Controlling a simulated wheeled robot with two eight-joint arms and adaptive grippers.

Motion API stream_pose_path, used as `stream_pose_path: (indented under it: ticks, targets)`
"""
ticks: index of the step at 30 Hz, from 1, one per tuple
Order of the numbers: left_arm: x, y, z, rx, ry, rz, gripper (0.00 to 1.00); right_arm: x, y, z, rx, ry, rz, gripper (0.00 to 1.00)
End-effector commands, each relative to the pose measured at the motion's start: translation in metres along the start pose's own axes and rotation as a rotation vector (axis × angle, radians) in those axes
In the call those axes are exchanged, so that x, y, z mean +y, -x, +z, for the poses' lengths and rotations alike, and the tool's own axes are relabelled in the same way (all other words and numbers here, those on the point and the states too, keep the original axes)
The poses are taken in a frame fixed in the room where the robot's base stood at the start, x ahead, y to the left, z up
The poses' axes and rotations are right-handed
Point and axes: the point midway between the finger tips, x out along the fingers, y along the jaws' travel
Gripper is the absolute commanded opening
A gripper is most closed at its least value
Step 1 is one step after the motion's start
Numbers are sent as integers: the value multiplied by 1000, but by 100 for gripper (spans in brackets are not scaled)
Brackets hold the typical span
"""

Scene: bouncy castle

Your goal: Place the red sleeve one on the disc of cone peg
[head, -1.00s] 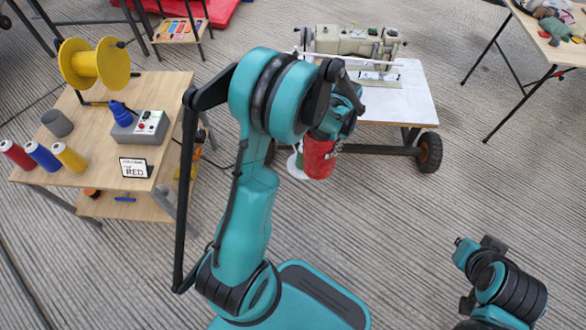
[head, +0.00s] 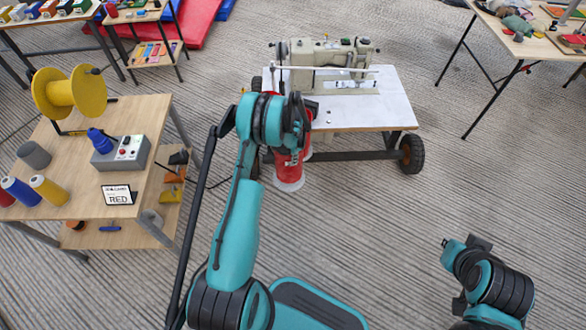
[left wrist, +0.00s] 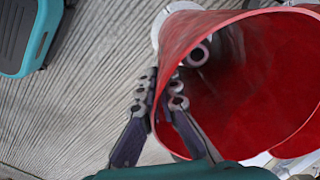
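The red sleeve (head: 288,166) is a hollow red cylinder below the left gripper in the head view. The left wrist view shows its open mouth (left wrist: 250,75), with its wall between the two fingers of my left gripper (left wrist: 160,95). A pale round end shows inside the mouth; I cannot tell whether the sleeve is around the peg. The white disc (head: 289,187) shows under the sleeve, beside the sewing table; any contact between them is unclear. A second red curved edge shows at the wrist view's lower right.
A sewing machine (head: 330,62) stands on a white wheeled table (head: 385,105) just behind. Open floor lies to the right.

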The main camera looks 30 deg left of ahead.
Motion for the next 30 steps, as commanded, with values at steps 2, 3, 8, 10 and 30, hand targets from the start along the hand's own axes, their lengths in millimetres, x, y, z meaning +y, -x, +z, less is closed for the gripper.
stream_pose_path:
  ticks: [2, 3, 8, 10, 30]
  targets:
    - [0, -9, 0, 0, 0, 0, 0, 0, -4, 3, 0, 0, 0, 0]
    - [0, -13, 0, 0, 0, 0, 0, 0, -5, 4, 0, 0, 0, 0]
    - [0, -37, 0, 0, 0, 0, 0, 0, -14, 10, 0, 0, 0, 0]
    - [0, -40, 0, 0, 0, 0, 0, 0, -14, 10, 0, 0, 0, 0]
    - [0, -41, 0, 0, 1, 0, 26, 0, -13, 9, 0, 0, 0, 0]
